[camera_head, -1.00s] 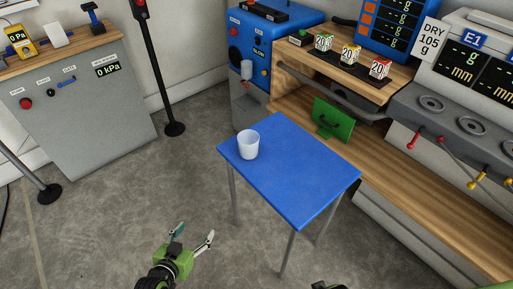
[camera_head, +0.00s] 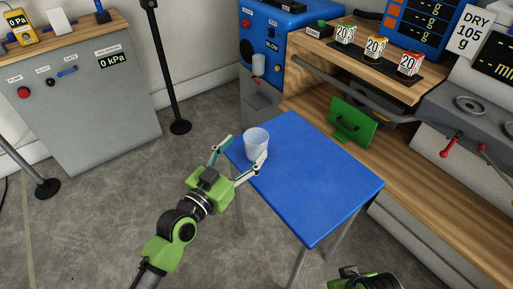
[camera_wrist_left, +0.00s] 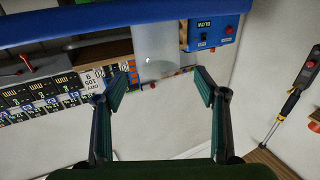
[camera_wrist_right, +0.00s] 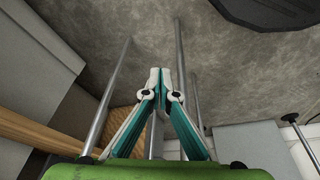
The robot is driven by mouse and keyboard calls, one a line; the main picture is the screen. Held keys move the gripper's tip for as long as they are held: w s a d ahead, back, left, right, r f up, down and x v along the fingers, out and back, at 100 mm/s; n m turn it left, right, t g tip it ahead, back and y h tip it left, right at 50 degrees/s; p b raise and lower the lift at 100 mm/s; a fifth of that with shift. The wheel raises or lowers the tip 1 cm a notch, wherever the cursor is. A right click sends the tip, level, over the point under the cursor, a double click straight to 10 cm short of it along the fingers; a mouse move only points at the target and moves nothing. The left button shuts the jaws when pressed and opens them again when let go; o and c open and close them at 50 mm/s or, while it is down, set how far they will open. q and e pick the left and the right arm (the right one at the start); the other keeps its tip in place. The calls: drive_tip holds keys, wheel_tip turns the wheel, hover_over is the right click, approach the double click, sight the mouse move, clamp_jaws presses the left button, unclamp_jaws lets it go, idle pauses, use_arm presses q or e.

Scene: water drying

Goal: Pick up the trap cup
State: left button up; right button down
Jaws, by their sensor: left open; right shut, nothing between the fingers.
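The trap cup (camera_head: 256,141) is a whitish, see-through cup standing upright near the left corner of the blue table (camera_head: 318,185). My left gripper (camera_head: 241,161) is open at that corner, its fingers reaching toward the cup. In the head view one finger overlaps the cup's right lower side; I cannot tell whether it touches. In the left wrist view the cup (camera_wrist_left: 156,45) is ahead of the gap between the open fingers (camera_wrist_left: 160,82). My right gripper (camera_wrist_right: 160,75) is shut and empty in the right wrist view; in the head view only part of that arm shows at the bottom.
A blue machine (camera_head: 262,45) stands behind the table. A grey cabinet (camera_head: 90,110) is at left. Most of the blue tabletop is bare.

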sight(262, 131)
use_arm(q)
drive_tip(key=shift+b+x, duration=0.5)
drive_tip(key=shift+x, duration=2.65)
drive_tip(key=shift+s+d, duration=0.1)
drive_tip(key=shift+d, duration=0.05)
drive_tip(key=c, duration=1.1)
use_arm(e)
drive_tip(key=v, duration=0.3)
